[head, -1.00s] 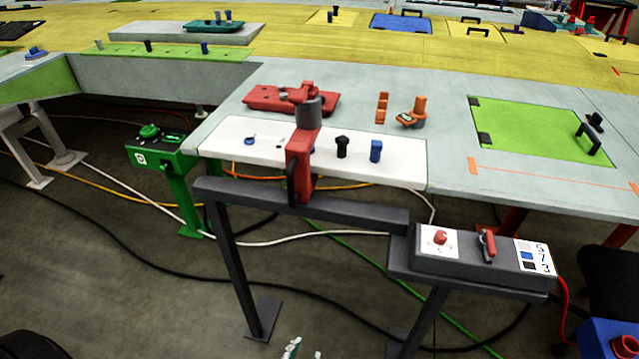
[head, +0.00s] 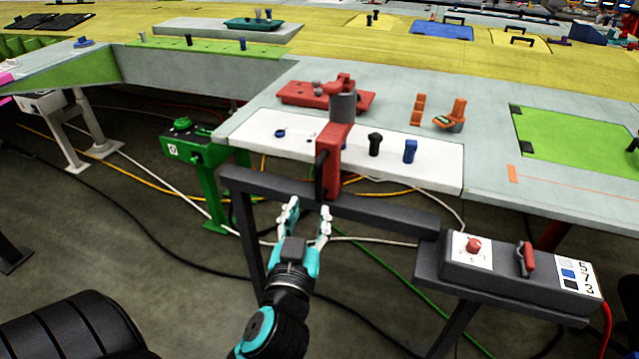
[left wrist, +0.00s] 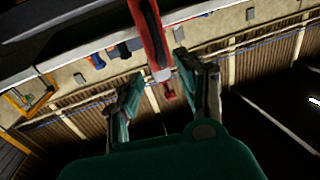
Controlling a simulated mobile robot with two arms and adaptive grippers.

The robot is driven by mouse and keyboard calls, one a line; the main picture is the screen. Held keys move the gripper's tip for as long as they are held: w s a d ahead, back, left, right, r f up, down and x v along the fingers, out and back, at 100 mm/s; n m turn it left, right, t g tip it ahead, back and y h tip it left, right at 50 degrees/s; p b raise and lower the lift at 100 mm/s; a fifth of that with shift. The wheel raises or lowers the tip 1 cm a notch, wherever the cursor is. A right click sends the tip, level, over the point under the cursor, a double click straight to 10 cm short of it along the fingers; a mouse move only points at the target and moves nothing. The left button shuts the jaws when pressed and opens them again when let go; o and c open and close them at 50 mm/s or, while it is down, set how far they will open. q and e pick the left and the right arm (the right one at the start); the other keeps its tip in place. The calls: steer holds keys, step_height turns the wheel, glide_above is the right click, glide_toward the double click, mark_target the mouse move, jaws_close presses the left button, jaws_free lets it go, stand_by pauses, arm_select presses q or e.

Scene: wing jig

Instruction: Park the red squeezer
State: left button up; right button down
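The red squeezer (head: 333,160), with a grey cylinder on top, stands upright at the front edge of the white panel (head: 270,142), by the dark rail (head: 380,211). My left gripper (head: 309,208) is open and empty, with its pale fingertips just below the squeezer in the head view. In the left wrist view a red part, which looks like the squeezer (left wrist: 150,35), shows beyond and between the open fingers (left wrist: 157,75). I cannot tell the exact gap, but no finger is closed on it. My right gripper is not in view.
A grey control box (head: 505,270) with a red knob and red lever sits right of the rail. A green box on a post (head: 190,145) stands left. Black and blue pegs (head: 410,151), a red fixture (head: 300,94) and orange parts (head: 450,115) are on the table. Cables cross the floor.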

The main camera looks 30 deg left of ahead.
mark_target(319, 180)
arm_select(q)
steer(key=p+x, duration=0.3)
steer(key=x, duration=0.7)
steer(key=shift+w, duration=0.1)
steer(key=shift+w+a, duration=0.35)
steer(key=shift+w, duration=0.3)
steer(key=shift+f, duration=0.1)
steer(key=shift+c, duration=0.3)
jaws_close()
steer(key=shift+w+f, duration=0.1)
steer(key=shift+f, duration=0.05)
